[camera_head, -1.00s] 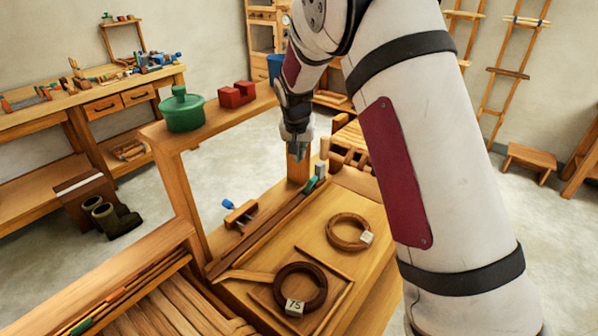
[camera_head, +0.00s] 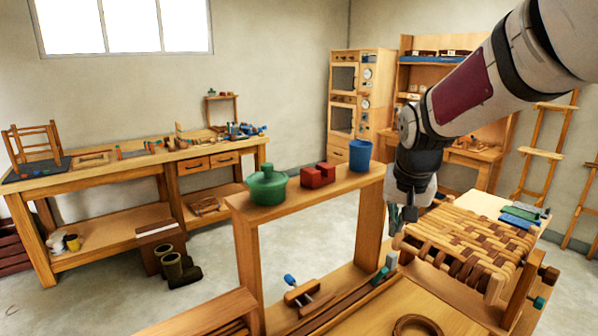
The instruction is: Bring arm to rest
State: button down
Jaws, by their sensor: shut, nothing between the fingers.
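My arm (camera_head: 465,100) comes in from the upper right and bends down at the elbow. My gripper (camera_head: 403,218) points downward at the left end of a woven bark seat (camera_head: 470,245). Its fingers are shut with nothing between them. I cannot tell whether the gripper touches the seat or the wooden post beside it.
A raised shelf (camera_head: 225,205) holds a green lidded pot (camera_head: 267,187), red blocks (camera_head: 317,176) and a blue cup (camera_head: 360,156). A clamp (camera_head: 303,293) and a coiled ring (camera_head: 417,326) lie on the bench below. A long workbench (camera_head: 110,180) stands at the left wall.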

jog(key=s+r+n, duration=0.1)
jog(key=s+r, duration=0.1)
jog(key=s, duration=1.2)
jog(key=s+a+r+n, duration=0.1)
jog(key=s+r+n, duration=0.1)
jog(key=s, duration=1.2)
jog(key=shift+a+n+t+y, duration=0.25)
jog(key=shift+n+t+y, duration=0.05)
jog(key=shift+t+y, duration=0.1)
